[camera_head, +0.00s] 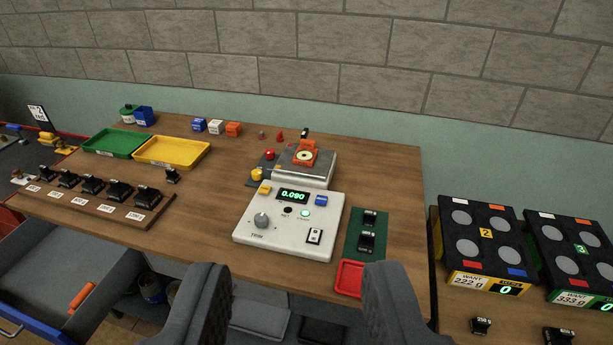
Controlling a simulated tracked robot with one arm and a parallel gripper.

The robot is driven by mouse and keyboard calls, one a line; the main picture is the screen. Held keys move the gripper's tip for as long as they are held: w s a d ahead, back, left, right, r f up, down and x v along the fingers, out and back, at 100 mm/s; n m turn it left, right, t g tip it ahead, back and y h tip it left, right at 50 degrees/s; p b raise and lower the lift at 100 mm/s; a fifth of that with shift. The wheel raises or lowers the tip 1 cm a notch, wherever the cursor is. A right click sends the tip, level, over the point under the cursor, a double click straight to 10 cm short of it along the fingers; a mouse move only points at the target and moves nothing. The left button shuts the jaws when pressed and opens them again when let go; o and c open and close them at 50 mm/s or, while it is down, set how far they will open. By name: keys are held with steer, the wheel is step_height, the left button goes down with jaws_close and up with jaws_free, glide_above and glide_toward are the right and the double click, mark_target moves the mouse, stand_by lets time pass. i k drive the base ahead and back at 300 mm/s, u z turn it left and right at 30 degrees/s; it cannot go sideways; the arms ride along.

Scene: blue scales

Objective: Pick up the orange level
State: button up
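The orange level (308,146) looks like a flat orange block with a round pale disc in its middle. It lies on the grey pan of the bench scale (319,178), near the back centre of the wooden table. A small black object stands just behind it. My gripper (298,290) shows at the bottom edge with its two dark fingers wide apart. It is open, with nothing between the fingers, and is well short of the level, on the near side.
A white control box (270,240) reading 0.090 stands in front of the scale. A red tray (350,279) and green mat (352,250) lie to its right. Black weights (92,185) stand in a row at left. Green (113,142) and yellow trays (172,152) lie behind. An open drawer (60,262) juts out.

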mark_target(305, 155)
steer(key=z, duration=0.15)
steer(key=k, duration=0.3)
steer(key=u, duration=0.9)
steer(key=i, duration=1.95)
steer(key=z, duration=0.75)
